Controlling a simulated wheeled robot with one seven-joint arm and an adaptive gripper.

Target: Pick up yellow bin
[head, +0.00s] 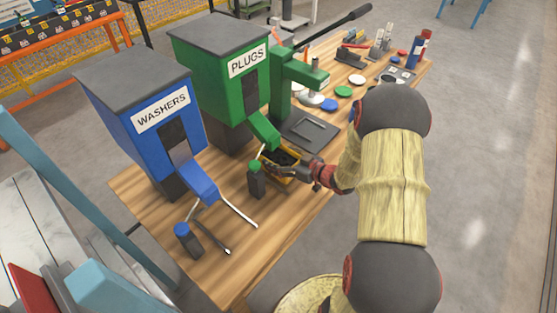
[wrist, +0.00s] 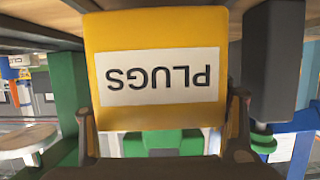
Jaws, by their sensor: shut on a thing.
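The yellow bin (head: 271,172) is under the green PLUGS dispenser's chute (head: 264,131), on or just above the wooden table; I cannot tell which. Dark matter shows inside it. In the wrist view the yellow bin (wrist: 155,30) fills the middle, its white label reading PLUGS upside down. My gripper (head: 301,169) comes in from the right and is shut on the bin. In the wrist view my gripper (wrist: 163,112) has one finger against each side of it. The bin's far side is hidden.
The blue WASHERS dispenser (head: 150,117) and green PLUGS dispenser (head: 222,75) stand on the wooden table (head: 233,265). A green-capped post (head: 256,182) stands close to the bin's left. A green press (head: 300,95) is behind it. Clear floor (head: 490,180) lies at right.

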